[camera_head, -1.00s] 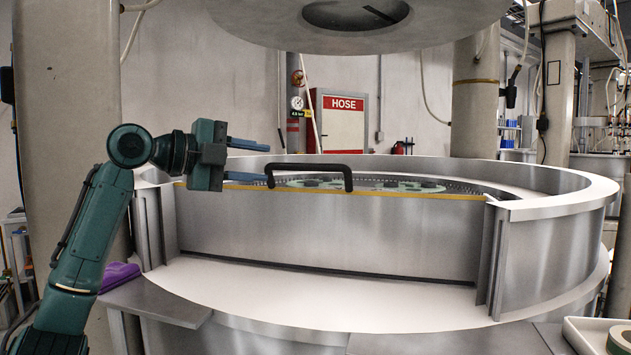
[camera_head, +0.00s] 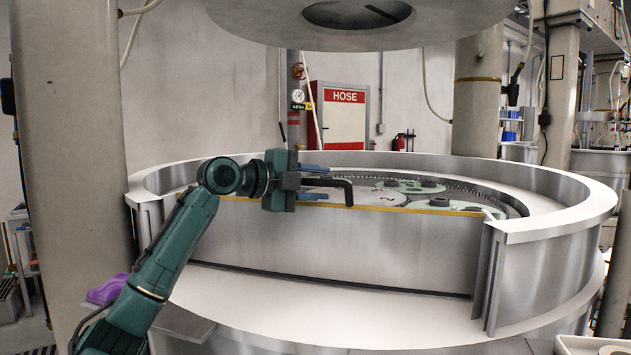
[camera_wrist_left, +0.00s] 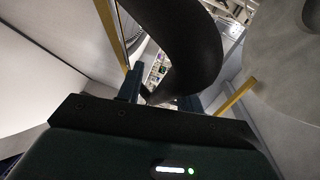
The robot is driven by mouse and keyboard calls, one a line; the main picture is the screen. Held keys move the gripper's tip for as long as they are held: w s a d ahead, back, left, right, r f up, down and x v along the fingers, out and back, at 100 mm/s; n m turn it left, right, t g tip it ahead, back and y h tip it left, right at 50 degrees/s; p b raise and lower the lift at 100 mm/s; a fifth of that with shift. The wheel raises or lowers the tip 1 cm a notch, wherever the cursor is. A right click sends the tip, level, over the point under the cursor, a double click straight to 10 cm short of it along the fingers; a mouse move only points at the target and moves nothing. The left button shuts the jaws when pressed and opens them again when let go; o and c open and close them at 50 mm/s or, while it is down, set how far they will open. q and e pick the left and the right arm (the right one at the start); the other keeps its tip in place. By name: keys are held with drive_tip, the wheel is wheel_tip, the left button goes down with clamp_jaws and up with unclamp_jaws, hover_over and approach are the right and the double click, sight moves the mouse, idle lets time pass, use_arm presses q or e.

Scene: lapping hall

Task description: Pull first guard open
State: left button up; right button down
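The guard (camera_head: 340,240) is a curved steel panel with a yellow top edge, standing upright between the posts at the front of the round machine. Its black bar handle (camera_head: 345,184) sits at the top edge. My left gripper (camera_head: 314,182) is at the left part of the handle, with one blue finger above the bar and one below, set apart. The gripper hides the handle's left leg. In the left wrist view the handle (camera_wrist_left: 190,45) looms large before and between the fingertips; whether they touch it I cannot tell. My right gripper is out of view.
Behind the guard lies the lapping plate with green carriers (camera_head: 412,187). A large round upper plate (camera_head: 360,30) hangs above. The white front ledge (camera_head: 330,305) is clear. A purple item (camera_head: 107,289) lies at the left; a tray (camera_head: 572,345) stands at lower right.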

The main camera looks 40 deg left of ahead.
use_arm(q)
drive_tip(key=shift+c, duration=0.6)
clamp_jaws()
